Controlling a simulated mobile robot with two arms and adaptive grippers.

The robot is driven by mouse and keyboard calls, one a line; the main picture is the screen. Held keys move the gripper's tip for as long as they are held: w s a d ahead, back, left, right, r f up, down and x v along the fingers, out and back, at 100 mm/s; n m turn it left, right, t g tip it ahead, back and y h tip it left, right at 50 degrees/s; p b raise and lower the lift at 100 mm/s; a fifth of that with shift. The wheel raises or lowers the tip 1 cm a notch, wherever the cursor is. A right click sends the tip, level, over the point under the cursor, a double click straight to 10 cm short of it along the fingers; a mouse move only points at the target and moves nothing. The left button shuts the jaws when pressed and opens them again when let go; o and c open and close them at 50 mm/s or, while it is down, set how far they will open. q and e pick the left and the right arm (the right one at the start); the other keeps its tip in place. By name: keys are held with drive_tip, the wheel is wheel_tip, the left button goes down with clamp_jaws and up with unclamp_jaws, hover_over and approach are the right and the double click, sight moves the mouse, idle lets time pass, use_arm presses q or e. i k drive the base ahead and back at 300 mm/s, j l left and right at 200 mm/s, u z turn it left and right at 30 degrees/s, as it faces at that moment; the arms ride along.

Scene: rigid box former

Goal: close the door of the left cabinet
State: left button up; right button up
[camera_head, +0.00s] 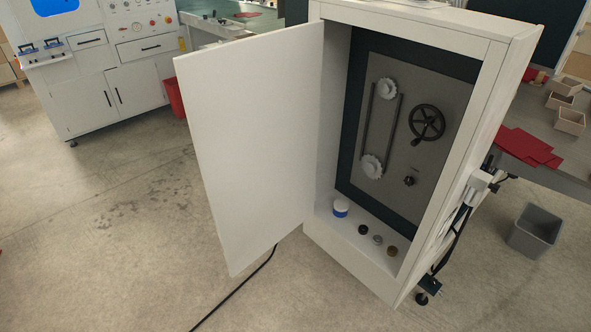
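The white cabinet (490,90) stands upright right of centre in the head view. Its white door (255,150) is hinged on the cabinet's left side and stands wide open, swung out to the left. Inside, a grey panel (440,150) carries a black handwheel (427,123), two pale toothed wheels joined by a belt, and a small black knob (409,181). No other cabinet with an open door shows. Neither of my grippers is in view.
A black cable (235,290) runs along the floor below the door. A grey bin (535,231) stands to the right, near a table with red sheets (528,146) and small boxes. A white machine (110,85) stands at the back left. The floor left of the door is clear.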

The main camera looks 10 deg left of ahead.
sight(252, 105)
drive_tip(key=i+j+z, duration=0.1)
drive_tip(key=z, duration=1.5)
drive_tip(key=j, duration=1)
drive_tip(key=j+z, duration=0.1)
drive_tip(key=j, duration=0.85)
drive_tip(key=k+j, duration=0.1)
drive_tip(key=j, duration=0.9)
drive_tip(key=j+z, duration=0.15)
drive_tip(key=j, duration=0.8)
drive_tip(key=k, duration=0.05)
